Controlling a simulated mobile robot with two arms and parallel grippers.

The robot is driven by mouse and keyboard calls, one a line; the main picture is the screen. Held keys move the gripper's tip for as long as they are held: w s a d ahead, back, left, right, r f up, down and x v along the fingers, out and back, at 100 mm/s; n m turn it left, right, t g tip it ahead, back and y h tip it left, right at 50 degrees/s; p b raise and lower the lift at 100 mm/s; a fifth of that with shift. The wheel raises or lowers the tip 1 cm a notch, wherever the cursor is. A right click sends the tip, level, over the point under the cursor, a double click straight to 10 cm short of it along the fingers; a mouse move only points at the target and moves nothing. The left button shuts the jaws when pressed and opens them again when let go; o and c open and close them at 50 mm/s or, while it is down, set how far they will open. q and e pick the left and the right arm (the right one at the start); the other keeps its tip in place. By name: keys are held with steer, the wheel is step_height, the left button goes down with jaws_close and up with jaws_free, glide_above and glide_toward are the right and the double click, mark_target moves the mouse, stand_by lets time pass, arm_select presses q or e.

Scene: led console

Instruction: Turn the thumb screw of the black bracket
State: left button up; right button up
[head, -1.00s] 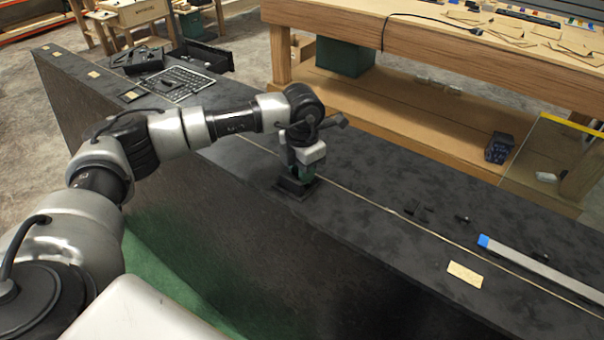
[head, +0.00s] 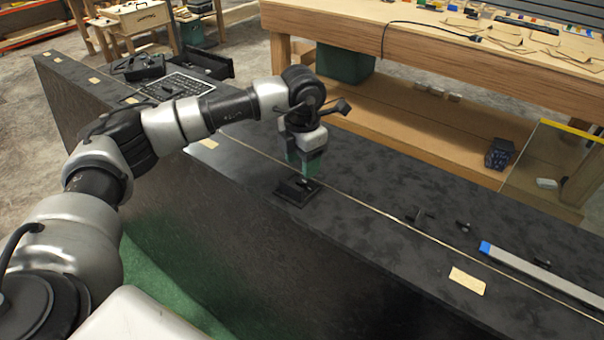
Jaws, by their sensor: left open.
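A small black holder or bracket (head: 290,194) sits on the dark console top, near its front edge. A small dark part that could be its thumb screw stands on it, too small to make out clearly. My left gripper (head: 303,168), with green fingers pointing down, is open just above and behind the holder. One finger lies close to the dark part in the picture; I cannot tell if they touch. Another small black bracket-like piece (head: 420,217) stands farther right on the console. My right gripper is not in view.
A grey bar with a blue end (head: 540,270) lies on the console (head: 370,180) at right, near a tan label (head: 467,281). A black keyboard-like panel (head: 180,86) and an open black box (head: 205,66) are at far left. A wooden workbench (head: 430,35) stands behind.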

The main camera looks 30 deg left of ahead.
mark_target(302, 179)
arm_select(q)
step_height(302, 179, up, 6)
steer(key=shift+r+b, duration=0.15)
steer(key=shift+b, duration=0.2)
stand_by(0.4)
